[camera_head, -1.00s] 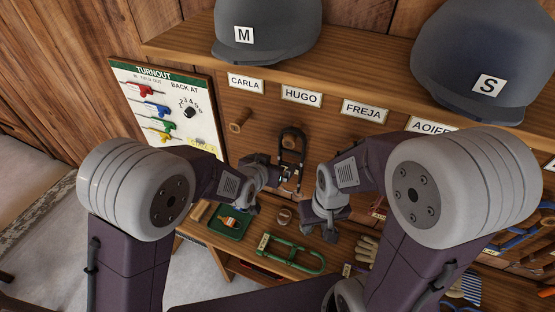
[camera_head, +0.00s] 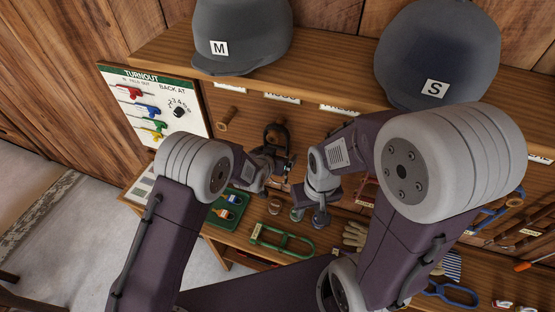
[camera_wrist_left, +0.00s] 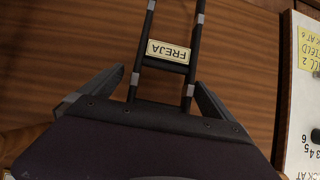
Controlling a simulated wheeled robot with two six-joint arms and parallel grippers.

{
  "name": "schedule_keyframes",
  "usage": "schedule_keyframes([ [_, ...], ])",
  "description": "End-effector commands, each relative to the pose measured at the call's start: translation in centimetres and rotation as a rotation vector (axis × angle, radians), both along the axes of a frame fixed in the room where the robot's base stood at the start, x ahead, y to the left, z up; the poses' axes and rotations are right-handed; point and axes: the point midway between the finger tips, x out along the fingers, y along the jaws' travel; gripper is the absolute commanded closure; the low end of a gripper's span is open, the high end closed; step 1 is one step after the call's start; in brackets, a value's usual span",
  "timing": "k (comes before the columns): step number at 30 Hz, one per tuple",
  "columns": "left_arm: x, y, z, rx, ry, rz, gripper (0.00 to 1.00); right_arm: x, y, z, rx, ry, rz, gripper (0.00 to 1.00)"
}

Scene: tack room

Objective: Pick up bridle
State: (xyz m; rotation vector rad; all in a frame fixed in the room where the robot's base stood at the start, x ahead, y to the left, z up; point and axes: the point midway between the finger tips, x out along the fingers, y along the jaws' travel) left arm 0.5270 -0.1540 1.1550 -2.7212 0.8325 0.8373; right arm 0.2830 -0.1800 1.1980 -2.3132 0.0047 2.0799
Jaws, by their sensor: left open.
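A black bridle (camera_head: 275,132) hangs on the wooden wall below the helmet shelf. In the left wrist view its two dark straps (camera_wrist_left: 192,60) run down with a crossbar, which carries a cream FREJA tag (camera_wrist_left: 168,51). My left gripper (camera_head: 288,166) is at the bridle's lower part. In the left wrist view its fingers (camera_wrist_left: 158,85) are spread, one on each side of the straps, with gaps between. The straps' lower ends are hidden behind the gripper body. My right gripper (camera_head: 312,218) hangs lower, above the bench and apart from the bridle; its jaws are too small to read.
A bare peg (camera_head: 228,118) is left of the black bridle. The turnout board (camera_head: 155,102) is farther left. Helmets (camera_head: 240,35) sit on the shelf above. A red item (camera_head: 366,190) hangs at right.

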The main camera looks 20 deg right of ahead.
Motion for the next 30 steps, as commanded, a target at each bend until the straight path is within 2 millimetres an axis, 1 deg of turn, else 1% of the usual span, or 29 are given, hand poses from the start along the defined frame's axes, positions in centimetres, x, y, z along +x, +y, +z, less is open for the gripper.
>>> schedule_keyframes([
  [1, 0.31, -0.17, -0.18, 0.001, 0.001, 0.000, 0.00, 0.00, 0.00, 0.38, 0.000, 0.000, 0.000, 0.64],
  [3, 0.52, -0.32, -0.52, 0.001, 0.002, 0.000, 0.00, 0.00, 0.00, 0.39, 0.000, 0.000, 0.000, 0.64],
  [9, 0.57, -0.36, -0.61, 0.001, 0.001, 0.000, 0.00, 0.00, 0.00, 0.27, 0.000, 0.000, 0.000, 0.64],
  [11, 0.56, -0.35, -0.61, 0.001, 0.001, 0.000, 0.17, 0.00, 0.00, 0.26, 0.000, 0.000, 0.000, 0.64],
  [12, 0.56, -0.35, -0.61, 0.001, 0.001, 0.000, 0.28, 0.00, 0.00, 0.26, 0.000, 0.000, 0.000, 0.64],
  [14, 0.55, -0.35, -0.60, 0.001, 0.001, 0.000, 0.44, -0.01, 0.00, 0.26, 0.000, 0.000, 0.000, 0.64],
  [15, 0.56, -0.35, -0.59, 0.001, 0.001, 0.000, 0.56, -0.01, 0.00, 0.26, 0.000, 0.000, 0.000, 0.64],
  [17, 0.56, -0.35, -0.58, 0.001, 0.001, 0.000, 0.72, -0.01, 0.00, 0.27, 0.000, 0.000, 0.000, 0.64],
  [18, 0.56, -0.35, -0.57, 0.000, 0.000, 0.000, 0.83, -0.01, 0.00, 0.27, 0.000, 0.000, 0.000, 0.64],
  [19, 0.57, -0.36, -0.56, 0.000, 0.000, 0.000, 0.92, 0.00, 0.00, 0.27, 0.000, 0.000, 0.000, 0.64],
  [20, 0.65, -0.41, -0.39, -0.002, -0.003, 0.000, 0.96, 0.00, 0.00, 0.29, 0.000, 0.000, 0.000, 0.64],
  [27, 0.64, -0.40, -0.35, -0.003, -0.003, 0.001, 0.96, 0.00, 0.01, 0.18, 0.000, 0.000, 0.000, 0.64],
  [30, 0.68, -0.43, 0.12, -0.004, -0.005, 0.001, 0.96, 0.00, 0.01, -0.27, 0.000, 0.000, 0.000, 0.64],
])
